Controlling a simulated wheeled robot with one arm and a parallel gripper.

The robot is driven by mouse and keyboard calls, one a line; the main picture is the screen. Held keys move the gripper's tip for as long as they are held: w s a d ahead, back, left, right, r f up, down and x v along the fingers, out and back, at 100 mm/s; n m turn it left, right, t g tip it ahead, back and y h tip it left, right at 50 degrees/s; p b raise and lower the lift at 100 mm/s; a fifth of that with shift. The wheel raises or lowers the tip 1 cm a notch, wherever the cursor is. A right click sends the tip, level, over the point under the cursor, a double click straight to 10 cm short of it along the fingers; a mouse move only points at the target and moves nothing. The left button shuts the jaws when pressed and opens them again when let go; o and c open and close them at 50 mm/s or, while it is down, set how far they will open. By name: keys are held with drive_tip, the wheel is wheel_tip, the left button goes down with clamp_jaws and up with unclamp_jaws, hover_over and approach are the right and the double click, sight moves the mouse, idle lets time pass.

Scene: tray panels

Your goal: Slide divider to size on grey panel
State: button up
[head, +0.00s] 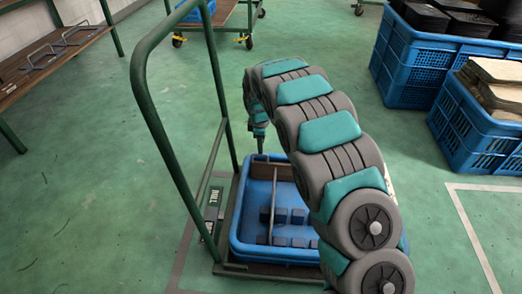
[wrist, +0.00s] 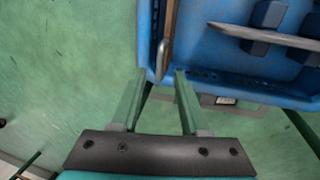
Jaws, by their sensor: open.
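A blue tray (head: 240,243) sits on a cart in the head view, partly hidden behind my arm. A thin grey divider (head: 272,205) stands lengthwise inside it, left of several dark blue blocks (head: 298,215). In the wrist view the divider (wrist: 265,37) crosses the tray (wrist: 212,70) at upper right, beside blue blocks (wrist: 270,13). A grey panel with a white label (head: 213,200) lies left of the tray; its label edge shows in the wrist view (wrist: 226,100). My gripper (wrist: 160,72) is open and empty, its fingertips near the tray's rim and apart from the divider.
A brown-grey bar (wrist: 168,35) runs along the tray's edge, just beyond my fingertips. The cart's green handle frame (head: 150,100) rises left of the tray. Blue crates (head: 410,65) stand at right, a wooden bench (head: 50,60) at upper left. Green floor between is clear.

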drive_tip(key=f, duration=0.3)
drive_tip(key=w+f, duration=0.1)
drive_tip(key=shift+d+f, duration=0.1)
drive_tip(key=shift+f, duration=0.3)
clamp_jaws()
idle(1.0)
